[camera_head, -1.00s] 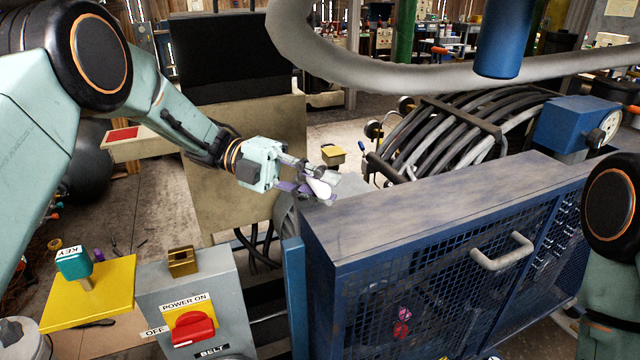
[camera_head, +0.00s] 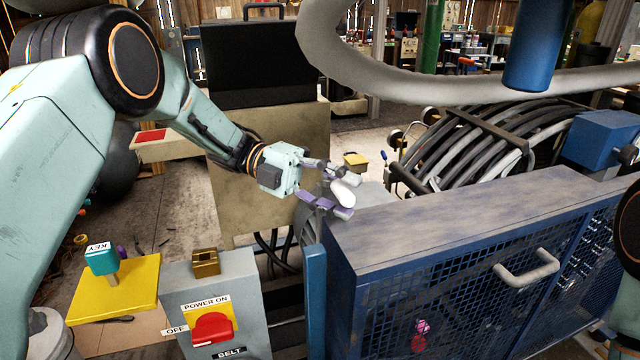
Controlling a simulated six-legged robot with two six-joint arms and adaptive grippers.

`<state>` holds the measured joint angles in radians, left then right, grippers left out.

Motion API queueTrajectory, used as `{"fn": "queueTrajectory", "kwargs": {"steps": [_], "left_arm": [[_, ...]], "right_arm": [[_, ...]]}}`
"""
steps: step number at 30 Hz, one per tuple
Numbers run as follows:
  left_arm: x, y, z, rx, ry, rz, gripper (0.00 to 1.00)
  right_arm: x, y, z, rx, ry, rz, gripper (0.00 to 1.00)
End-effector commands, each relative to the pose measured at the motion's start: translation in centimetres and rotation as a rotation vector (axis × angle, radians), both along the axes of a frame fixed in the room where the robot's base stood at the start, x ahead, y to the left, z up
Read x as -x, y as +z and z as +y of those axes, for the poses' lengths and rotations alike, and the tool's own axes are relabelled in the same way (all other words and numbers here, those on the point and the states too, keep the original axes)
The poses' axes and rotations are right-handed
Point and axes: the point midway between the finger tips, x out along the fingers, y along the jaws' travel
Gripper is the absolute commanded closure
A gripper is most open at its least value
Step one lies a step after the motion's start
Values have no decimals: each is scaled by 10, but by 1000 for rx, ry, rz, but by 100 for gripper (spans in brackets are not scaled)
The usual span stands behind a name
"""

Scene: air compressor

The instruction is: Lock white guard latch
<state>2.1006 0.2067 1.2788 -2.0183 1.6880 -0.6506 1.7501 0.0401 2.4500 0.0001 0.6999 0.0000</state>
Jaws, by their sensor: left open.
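The white latch (camera_head: 343,193) shows as a small rounded white piece at the near left top corner of the blue guard (camera_head: 450,205). My left gripper (camera_head: 335,187) is open at that corner, with one finger on the far side of the white piece and the purple-tipped finger on its near side. I cannot tell whether the fingers touch it. The latch's base is hidden by the gripper and the guard's edge. Only part of my right arm shows at the right edge; its gripper is out of view.
A grey control box (camera_head: 230,275) with a red power switch (camera_head: 212,328) stands at the lower left, beside a yellow plate (camera_head: 115,290) holding a teal key (camera_head: 102,258). A grey handle (camera_head: 527,268) sticks out of the guard's mesh front. A thick grey hose (camera_head: 400,82) hangs above.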

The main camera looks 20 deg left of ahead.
Motion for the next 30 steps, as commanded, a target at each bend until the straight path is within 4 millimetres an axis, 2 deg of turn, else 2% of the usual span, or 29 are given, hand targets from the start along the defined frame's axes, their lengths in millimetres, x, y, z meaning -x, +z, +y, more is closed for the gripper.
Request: {"fn": "queueTrajectory", "kwargs": {"steps": [12,15,21,30], "left_arm": [[-18,9,78,0,3,0,55],[-22,11,92,0,2,1,55],[-24,14,107,-1,-1,3,55],[-25,14,110,0,-2,3,55]], "right_arm": [[0,0,0,0,0,0,60],[0,0,0,0,0,0,60],[0,0,0,0,0,0,60],[0,0,0,0,0,0,60]]}}
